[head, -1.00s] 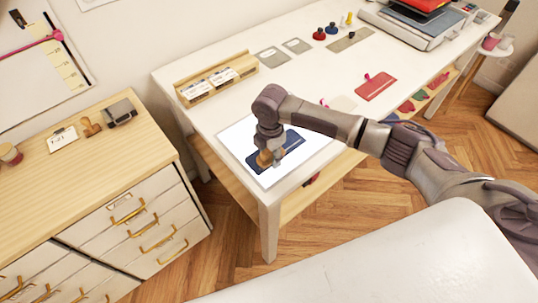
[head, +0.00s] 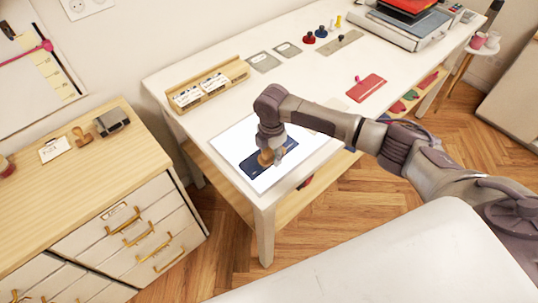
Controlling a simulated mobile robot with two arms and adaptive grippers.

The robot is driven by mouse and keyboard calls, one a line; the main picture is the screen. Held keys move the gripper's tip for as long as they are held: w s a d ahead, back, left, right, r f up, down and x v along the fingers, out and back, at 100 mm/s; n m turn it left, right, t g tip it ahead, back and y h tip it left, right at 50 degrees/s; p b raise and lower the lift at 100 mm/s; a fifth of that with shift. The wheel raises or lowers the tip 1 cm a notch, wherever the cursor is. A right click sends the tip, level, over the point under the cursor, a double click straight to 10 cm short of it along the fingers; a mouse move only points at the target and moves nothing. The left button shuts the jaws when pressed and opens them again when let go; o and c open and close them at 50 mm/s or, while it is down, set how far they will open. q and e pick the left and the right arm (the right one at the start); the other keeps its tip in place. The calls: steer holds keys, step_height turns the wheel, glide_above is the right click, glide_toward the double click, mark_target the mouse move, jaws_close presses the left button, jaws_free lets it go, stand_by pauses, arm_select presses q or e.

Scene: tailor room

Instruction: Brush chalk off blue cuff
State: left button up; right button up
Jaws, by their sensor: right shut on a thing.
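The blue cuff (head: 254,170) lies flat on a white sheet (head: 232,145) at the near left corner of the white table. My right gripper (head: 270,152) points down over the cuff and is shut on a brush with a tan wooden body (head: 265,158). The brush is at the cuff's middle and seems to touch it, though its underside is hidden. The gripper hides part of the cuff's upper edge. Any chalk on the cuff is too small to make out. My left gripper is not in view.
A wooden rack with cards (head: 208,85) stands behind the sheet. A red cuff (head: 367,88) lies to the right, beyond my arm. Grey plates (head: 263,62) and a machine (head: 405,32) are farther back. A wooden drawer cabinet (head: 100,170) stands left, across a gap.

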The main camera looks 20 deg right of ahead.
mark_target(287, 148)
steer(key=shift+w+d, duration=0.3)
steer(key=shift+d, duration=0.55)
steer(key=shift+w+d, duration=0.25)
steer(key=shift+d, duration=0.4)
steer(key=shift+w+d, duration=0.25)
steer(key=shift+d, duration=0.5)
steer(key=shift+d, duration=0.1)
steer(key=shift+w+d, duration=0.25)
steer(key=shift+d, duration=0.35)
steer(key=shift+d, duration=0.1)
